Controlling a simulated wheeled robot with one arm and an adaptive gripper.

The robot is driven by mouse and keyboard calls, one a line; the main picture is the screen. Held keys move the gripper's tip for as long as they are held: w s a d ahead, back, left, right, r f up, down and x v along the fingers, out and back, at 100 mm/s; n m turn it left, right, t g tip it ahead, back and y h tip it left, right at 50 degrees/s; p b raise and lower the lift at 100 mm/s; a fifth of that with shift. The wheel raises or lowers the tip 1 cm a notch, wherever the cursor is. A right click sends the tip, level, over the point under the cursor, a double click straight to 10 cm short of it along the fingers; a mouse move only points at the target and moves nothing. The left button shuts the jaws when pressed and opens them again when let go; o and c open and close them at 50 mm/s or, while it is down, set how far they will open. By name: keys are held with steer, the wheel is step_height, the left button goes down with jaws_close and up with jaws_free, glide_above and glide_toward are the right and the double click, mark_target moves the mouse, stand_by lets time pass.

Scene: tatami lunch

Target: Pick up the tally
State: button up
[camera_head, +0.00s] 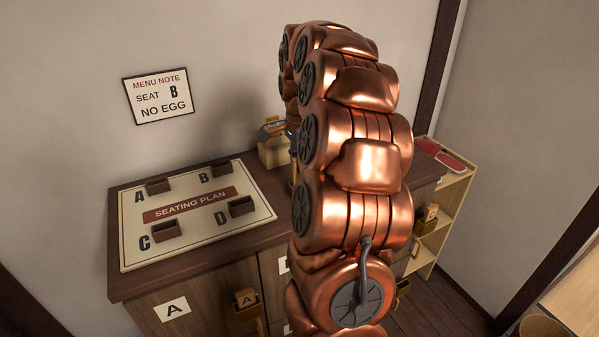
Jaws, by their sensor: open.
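I cannot pick out the tally with certainty. A small wooden block with a dark top (246,298) is fixed at the front of the cabinet door beside the label A. A similar wooden piece (428,215) shows on the right, just past my arm. My copper-coloured arm rises through the middle of the head view and bends over at the top, away from the camera. My gripper is hidden behind the arm, so its jaws and anything near them do not show.
A cream seating plan board (235,217) with several small dark holders lies on the wooden cabinet top (120,287). A small carton (273,150) stands behind it by the wall. A menu note (158,95) hangs above. A light shelf (452,200) holding red items (446,157) stands at right.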

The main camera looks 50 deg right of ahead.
steer(key=shift+f, duration=0.1)
jaws_close()
stand_by(0.3)
stand_by(0.4)
